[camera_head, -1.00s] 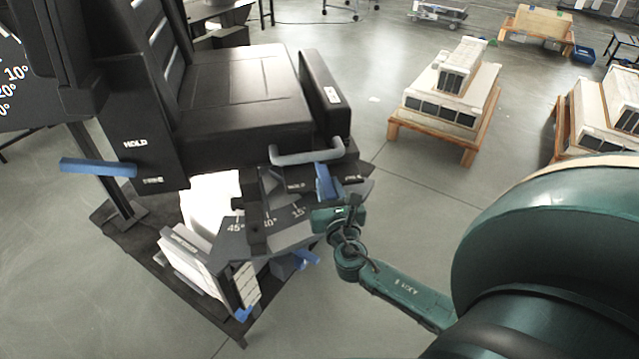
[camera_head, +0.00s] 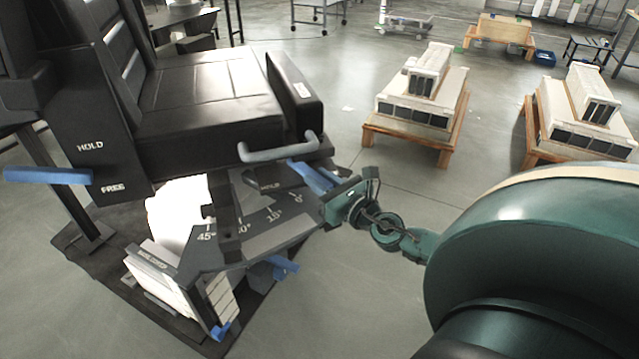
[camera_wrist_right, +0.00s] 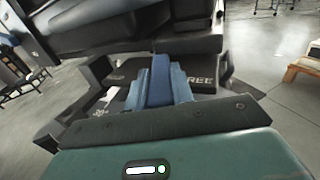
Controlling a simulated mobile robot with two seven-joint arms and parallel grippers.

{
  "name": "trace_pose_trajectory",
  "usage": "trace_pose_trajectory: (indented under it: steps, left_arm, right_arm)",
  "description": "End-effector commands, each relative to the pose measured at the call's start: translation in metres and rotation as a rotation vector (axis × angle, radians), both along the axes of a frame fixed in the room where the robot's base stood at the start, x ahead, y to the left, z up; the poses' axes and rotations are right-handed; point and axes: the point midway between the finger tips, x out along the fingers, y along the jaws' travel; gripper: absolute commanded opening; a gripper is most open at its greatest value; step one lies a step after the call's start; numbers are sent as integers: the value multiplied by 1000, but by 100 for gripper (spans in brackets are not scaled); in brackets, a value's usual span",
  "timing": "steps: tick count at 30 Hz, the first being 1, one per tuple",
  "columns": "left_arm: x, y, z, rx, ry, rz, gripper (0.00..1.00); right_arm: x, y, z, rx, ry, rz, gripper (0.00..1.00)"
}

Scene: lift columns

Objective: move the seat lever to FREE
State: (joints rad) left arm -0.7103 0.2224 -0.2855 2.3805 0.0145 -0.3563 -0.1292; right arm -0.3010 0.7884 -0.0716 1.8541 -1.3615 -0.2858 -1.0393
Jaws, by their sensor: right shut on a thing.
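The blue seat lever (camera_head: 308,174) sticks out below the front right of the black seat (camera_head: 205,95), slanting down to the right. The HOLD mark (camera_head: 270,186) lies to its left. My right gripper (camera_head: 328,188) is shut on the outer part of the lever. In the right wrist view, the darker blue lever (camera_wrist_right: 158,76) stands between the lighter blue fingers of my right gripper (camera_wrist_right: 160,92). The letters REE of the FREE mark (camera_wrist_right: 199,80) show just right of the lever; its first letter is hidden. My left gripper is not in view.
A grey bar handle (camera_head: 280,153) is just above the lever. An angle scale plate (camera_head: 265,225) lies below, with another blue lever (camera_head: 280,268) under it. A blue back lever (camera_head: 48,176) is at the left. Pallets with white blocks (camera_head: 420,105) stand right on open floor.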

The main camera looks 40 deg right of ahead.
Motion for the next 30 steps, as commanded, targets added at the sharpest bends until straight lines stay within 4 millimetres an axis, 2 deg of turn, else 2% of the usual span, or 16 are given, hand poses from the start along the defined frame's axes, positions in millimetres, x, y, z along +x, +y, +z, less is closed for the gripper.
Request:
trace_pose_trajectory:
  steps: [6, 7, 14, 23, 30]
  left_arm:
    - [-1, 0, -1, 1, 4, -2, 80]
    - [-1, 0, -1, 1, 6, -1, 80]
    - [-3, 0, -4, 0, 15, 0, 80]
    - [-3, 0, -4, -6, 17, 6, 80]
    - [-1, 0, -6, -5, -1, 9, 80]
  right_arm:
    - [0, 2, 2, -2, -1, 7, 0]
    - [0, 2, 1, -2, -1, 8, 26]
    - [0, 2, 1, -2, 0, 5, 45]
    - [-2, 1, 0, -1, 1, 3, 45]
    - [-28, 1, -2, -1, 5, 4, 45]
